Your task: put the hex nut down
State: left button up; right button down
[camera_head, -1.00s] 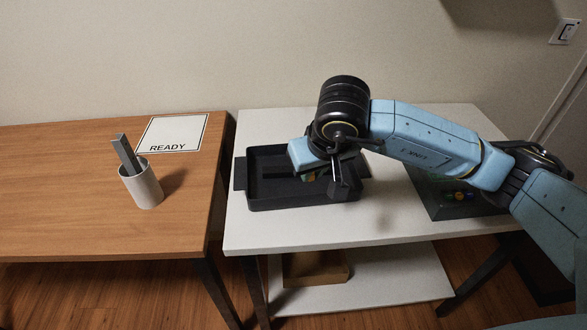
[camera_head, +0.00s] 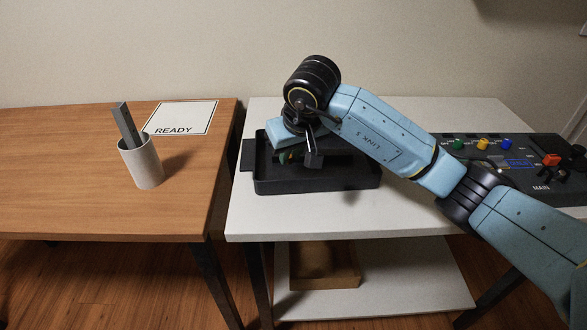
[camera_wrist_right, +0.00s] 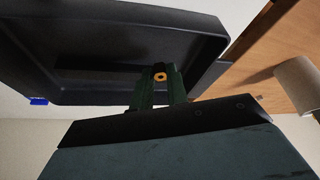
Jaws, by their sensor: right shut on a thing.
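My right gripper (camera_head: 290,157) is over the left part of the black tray (camera_head: 320,186). In the right wrist view its two dark green fingers (camera_wrist_right: 160,82) are shut on the hex nut (camera_wrist_right: 160,76), a small brass-coloured ring at the fingertips. The tray also fills the upper left of that view (camera_wrist_right: 100,98), with its dark floor behind the nut. I cannot tell how high the nut is above the floor. In the head view the nut cannot be made out. My left gripper is in neither view.
The tray stands on a white table (camera_head: 300,222). A control panel (camera_head: 510,180) with coloured buttons is at right. A wooden box (camera_head: 325,281) sits on the lower shelf.

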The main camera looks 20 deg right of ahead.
aim_at(288, 175)
notch_tip(288, 175, down, 4)
jog(key=shift+r+b, duration=0.2)
jog(key=shift+b, duration=0.2)
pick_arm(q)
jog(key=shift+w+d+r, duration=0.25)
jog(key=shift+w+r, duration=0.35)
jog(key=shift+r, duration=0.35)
pick_arm(e)
jog(key=shift+f, duration=0.1)
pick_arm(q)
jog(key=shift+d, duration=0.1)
pick_arm(e)
jog(key=shift+f, duration=0.1)
jog(key=c, duration=1.4)
grip_release()
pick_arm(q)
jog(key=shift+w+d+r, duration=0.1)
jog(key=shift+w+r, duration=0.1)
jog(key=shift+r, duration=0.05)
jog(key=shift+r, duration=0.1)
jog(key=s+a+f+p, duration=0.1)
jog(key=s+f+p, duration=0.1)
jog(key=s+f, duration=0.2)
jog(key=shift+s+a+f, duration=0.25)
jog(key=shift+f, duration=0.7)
pick_arm(e)
jog(key=v, duration=1.2)
jog(key=shift+d, duration=0.1)
